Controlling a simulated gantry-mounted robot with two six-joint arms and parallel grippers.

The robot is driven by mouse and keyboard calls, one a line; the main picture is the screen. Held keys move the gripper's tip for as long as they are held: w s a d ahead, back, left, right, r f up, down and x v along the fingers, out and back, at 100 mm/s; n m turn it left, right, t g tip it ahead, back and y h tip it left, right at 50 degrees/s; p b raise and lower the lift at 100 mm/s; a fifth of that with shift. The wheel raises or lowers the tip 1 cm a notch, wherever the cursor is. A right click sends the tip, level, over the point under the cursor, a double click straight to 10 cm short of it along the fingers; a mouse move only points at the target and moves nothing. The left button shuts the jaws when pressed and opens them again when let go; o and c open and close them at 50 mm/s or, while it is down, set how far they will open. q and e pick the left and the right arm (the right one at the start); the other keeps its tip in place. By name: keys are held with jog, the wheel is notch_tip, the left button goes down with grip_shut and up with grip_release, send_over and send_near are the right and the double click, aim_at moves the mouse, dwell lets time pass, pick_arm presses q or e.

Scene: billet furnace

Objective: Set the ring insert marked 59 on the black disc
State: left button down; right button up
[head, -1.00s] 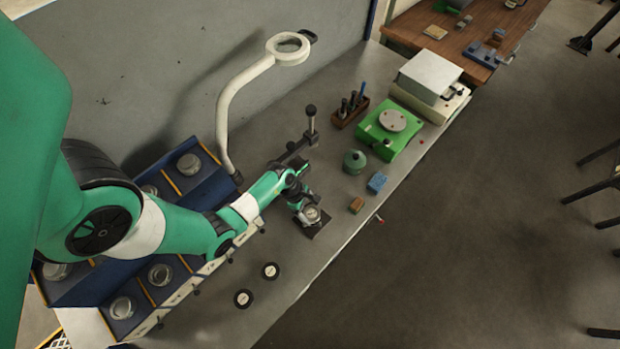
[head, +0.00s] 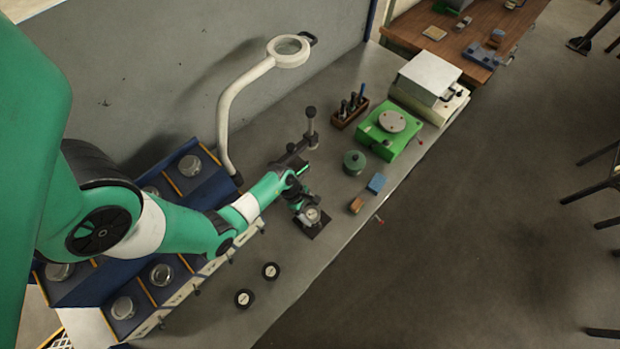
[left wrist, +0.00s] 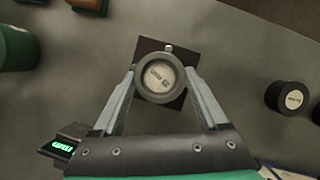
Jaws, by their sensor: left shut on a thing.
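My left gripper (head: 308,214) is shut on a round grey ring-shaped insert (left wrist: 161,77) with a pale face. The fingers press its two sides in the left wrist view. Its printed mark is too blurred to read surely. A black square plate (left wrist: 147,45) lies under the insert; I cannot tell whether they touch. Two black discs with white labels, a nearer one (head: 244,298) and a farther one (head: 270,270), sit on the bench. One black disc (left wrist: 288,98) shows at the right of the left wrist view. My right gripper is not in view.
A blue rack (head: 90,285) with several round metal pieces stands at the left. A gauge stand (head: 311,125) and a magnifier lamp (head: 228,110) rise behind the gripper. Bench around the black discs is clear.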

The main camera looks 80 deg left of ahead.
pick_arm(q)
jog(key=shift+f+b, duration=0.55)
jog(key=shift+f, duration=0.1)
jog(key=shift+c, duration=0.9)
grip_release()
jog(key=p+v, duration=0.8)
jog(key=v, duration=0.3)
jog(key=shift+p, duration=0.3)
